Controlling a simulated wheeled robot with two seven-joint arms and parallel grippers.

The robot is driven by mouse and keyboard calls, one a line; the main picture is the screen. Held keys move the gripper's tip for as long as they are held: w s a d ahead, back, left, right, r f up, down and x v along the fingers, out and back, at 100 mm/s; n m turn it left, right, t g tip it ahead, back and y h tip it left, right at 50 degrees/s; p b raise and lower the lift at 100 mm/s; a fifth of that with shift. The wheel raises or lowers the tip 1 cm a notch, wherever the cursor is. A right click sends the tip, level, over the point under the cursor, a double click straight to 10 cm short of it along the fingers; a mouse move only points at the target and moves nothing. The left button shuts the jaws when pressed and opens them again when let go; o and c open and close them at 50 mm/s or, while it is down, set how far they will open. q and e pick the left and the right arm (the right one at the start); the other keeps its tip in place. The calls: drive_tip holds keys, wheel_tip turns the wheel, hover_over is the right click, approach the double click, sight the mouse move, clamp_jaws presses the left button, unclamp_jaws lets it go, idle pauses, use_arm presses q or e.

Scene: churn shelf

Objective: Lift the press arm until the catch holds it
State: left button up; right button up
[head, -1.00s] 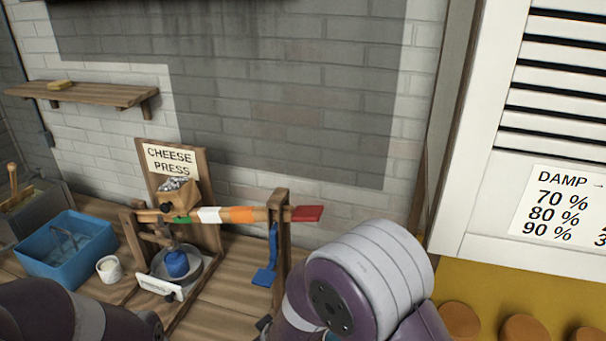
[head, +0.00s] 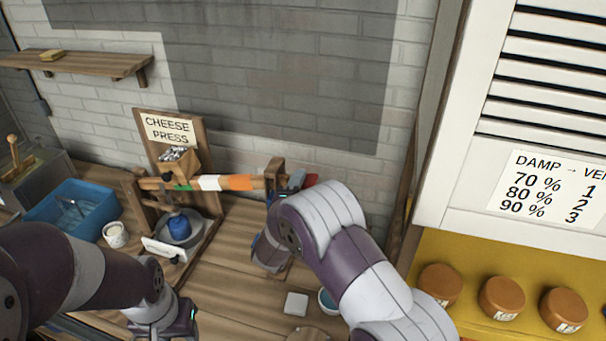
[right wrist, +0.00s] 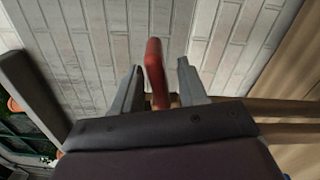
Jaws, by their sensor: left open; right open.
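The press arm (head: 225,183) is a roughly level wooden bar with green, white and orange bands. It runs from the cheese press (head: 200,160) on the left through a wooden post (head: 273,172) to a red end (head: 312,180). My right gripper (head: 301,179) is at that red end. In the right wrist view the red end (right wrist: 155,72) stands between the open fingers of my right gripper (right wrist: 160,66), with no clear grip on it. The blue catch by the post is mostly hidden behind my right arm. My left gripper (head: 165,325) is low in the head view, away from the press, its fingertips cut off.
A blue tub (head: 75,210) and a white cup (head: 115,235) stand left of the press. A pale block (head: 296,304) lies on the bench near a small bowl (head: 327,302). Brown jars (head: 502,297) stand on a yellow shelf at right. The wall is behind.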

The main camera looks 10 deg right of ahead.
drive_tip(key=shift+x, duration=0.85)
drive_tip(key=shift+a, duration=0.1)
